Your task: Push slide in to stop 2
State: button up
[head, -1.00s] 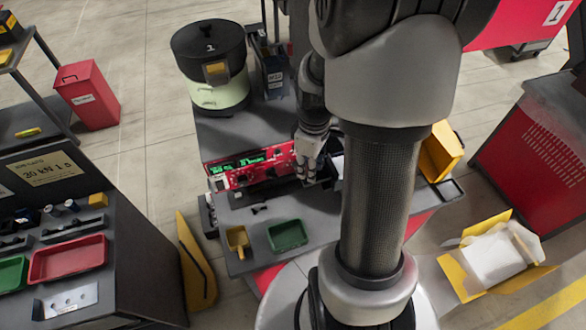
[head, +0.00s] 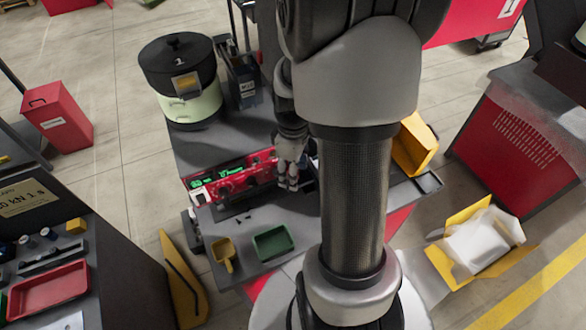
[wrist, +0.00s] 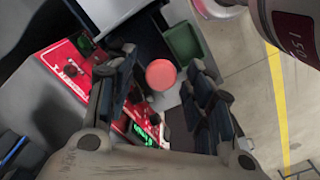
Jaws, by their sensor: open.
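My gripper (head: 288,178) is low over the bench at the right end of a red control panel (head: 228,178) with green displays. In the wrist view my gripper (wrist: 162,100) has its two dark fingers spread apart. A round pink-red knob-like end (wrist: 161,74) shows in the gap between them; I cannot tell whether either finger touches it. Whether this round end belongs to the slide is unclear. The slide and its stop marks cannot be made out; my arm and gripper cover that part of the bench in the head view.
A lidded bowl feeder (head: 180,85) stands at the back left of the bench. A green tray (head: 273,242) and a yellow scoop-like tray (head: 223,253) lie at the front. A yellow bin (head: 414,145) is right of my arm. Floor at the right is partly free.

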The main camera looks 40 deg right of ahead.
notch_tip(320, 180, up, 12)
dwell(0.6)
